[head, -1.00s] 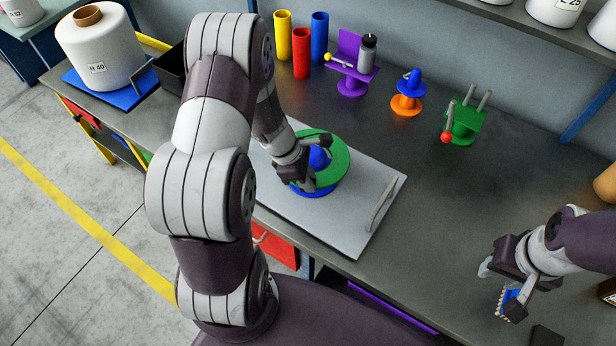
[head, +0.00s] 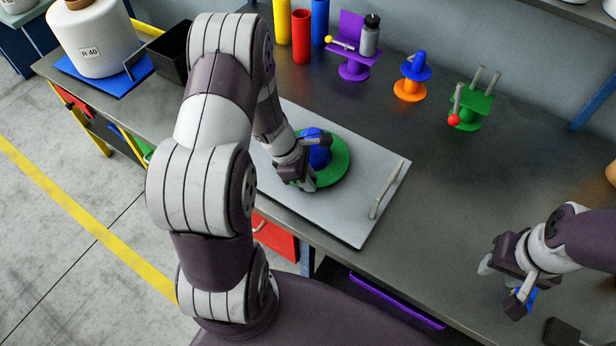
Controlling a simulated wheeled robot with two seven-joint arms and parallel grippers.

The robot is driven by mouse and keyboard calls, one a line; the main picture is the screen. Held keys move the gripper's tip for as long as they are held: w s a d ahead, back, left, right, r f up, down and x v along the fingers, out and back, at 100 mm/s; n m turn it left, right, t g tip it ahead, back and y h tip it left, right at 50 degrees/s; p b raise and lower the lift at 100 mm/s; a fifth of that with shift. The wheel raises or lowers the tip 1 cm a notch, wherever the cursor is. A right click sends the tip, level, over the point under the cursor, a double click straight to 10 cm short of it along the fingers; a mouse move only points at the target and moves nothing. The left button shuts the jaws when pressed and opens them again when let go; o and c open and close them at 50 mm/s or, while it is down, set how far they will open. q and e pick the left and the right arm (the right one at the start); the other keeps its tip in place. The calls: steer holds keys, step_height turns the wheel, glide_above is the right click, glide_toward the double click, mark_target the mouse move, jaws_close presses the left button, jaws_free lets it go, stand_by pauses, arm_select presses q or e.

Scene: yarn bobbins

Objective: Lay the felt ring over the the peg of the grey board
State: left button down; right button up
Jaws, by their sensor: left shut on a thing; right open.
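The grey board (head: 333,217) lies flat on the bench, with a metal handle on its right end. An upright blue peg (head: 319,156) stands on it. The green felt ring (head: 340,165) is around the peg, low down, and looks flat; the arm hides its left side. My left gripper (head: 299,180) is at the ring's near left edge, shut on it. The fingertips are partly hidden beside the peg. My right gripper (head: 504,284) is open, apart from the board, over the bench's front right.
At the back stand a purple stand (head: 354,68) with a grey bottle, an orange and blue piece (head: 410,88), a green stand (head: 470,112) and red (head: 301,38) and other coloured tubes. A white bobbin (head: 98,40) is at the left.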

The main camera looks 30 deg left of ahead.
arm_select(q)
steer(key=shift+f, duration=0.3)
steer(key=c, duration=1)
jaws_free()
steer(key=shift+r, duration=0.1)
steer(key=p+v, duration=0.1)
steer(key=v, duration=1.1)
steer(key=shift+a+r, duration=0.15)
steer(key=shift+r, duration=0.1)
